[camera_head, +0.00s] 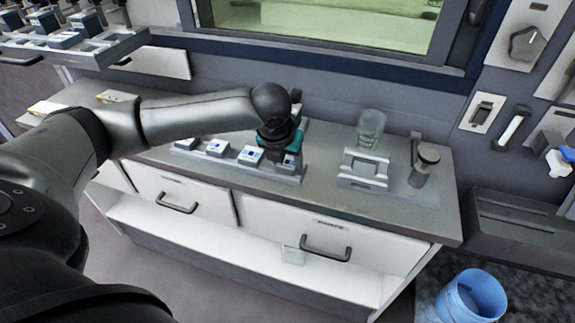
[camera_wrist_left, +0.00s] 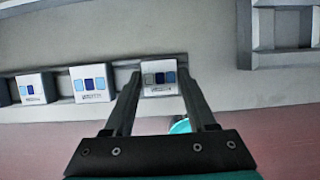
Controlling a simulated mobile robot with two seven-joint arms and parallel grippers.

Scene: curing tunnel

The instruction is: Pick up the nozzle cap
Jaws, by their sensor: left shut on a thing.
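My left gripper (camera_head: 281,156) reaches down over the right end of a low grey rack (camera_head: 288,179) on the bench. In the left wrist view its two fingers (camera_wrist_left: 160,78) stand on either side of a small white block with grey and blue squares (camera_wrist_left: 160,80), shut on it. This block looks like the nozzle cap, though its label is too small to read. It sits in line with the rack's other blocks; I cannot tell whether it is lifted. In the head view my gripper mostly hides it. A small teal round thing (camera_wrist_left: 181,126) shows partly behind the fingers. My right gripper is not in view.
Similar white blocks (camera_head: 250,156) stand left of my gripper. A blue bin (camera_head: 470,300) is on the floor. The bench front is clear.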

